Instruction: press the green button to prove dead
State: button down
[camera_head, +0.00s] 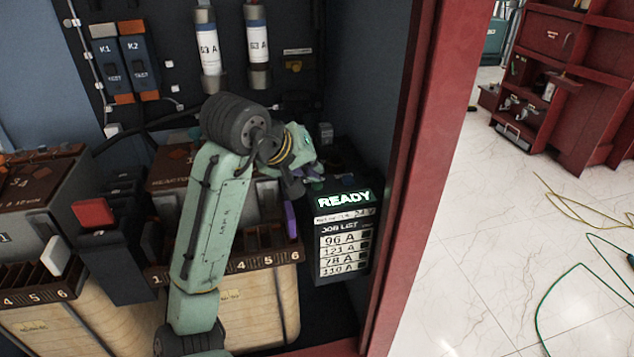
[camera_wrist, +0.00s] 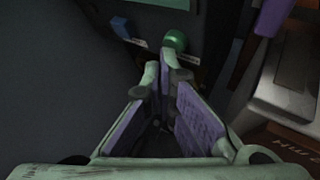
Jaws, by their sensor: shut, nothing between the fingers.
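The green button (camera_wrist: 175,41) is a round knob on a dark panel in the upper middle of the wrist view. My gripper (camera_wrist: 160,62) is shut with nothing between its purple-padded fingers. Its tips appear just below the button in that picture; I cannot tell whether they touch it. In the head view my arm reaches to the black box (camera_head: 343,265) with a lit READY display, and the wrist is beside the box's upper left. The green button cannot be made out in the head view.
A blue knob (camera_wrist: 122,27) is left of the green button, with small white labels nearby. A grey block (camera_wrist: 285,100) stands at the right of the wrist view. In the head view, a red cabinet post (camera_head: 408,180) rises right of the box, and numbered terminal strips (camera_head: 265,257) lie behind my arm.

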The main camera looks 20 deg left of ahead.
jog(key=shift+f, duration=0.35)
jog(key=shift+r, duration=0.15)
dwell(0.4)
jog(key=shift+r+p, duration=0.75)
jog(key=shift+p, duration=0.15)
notch_tip(320, 180, up, 5)
jog(key=p, duration=0.5)
dwell(0.4)
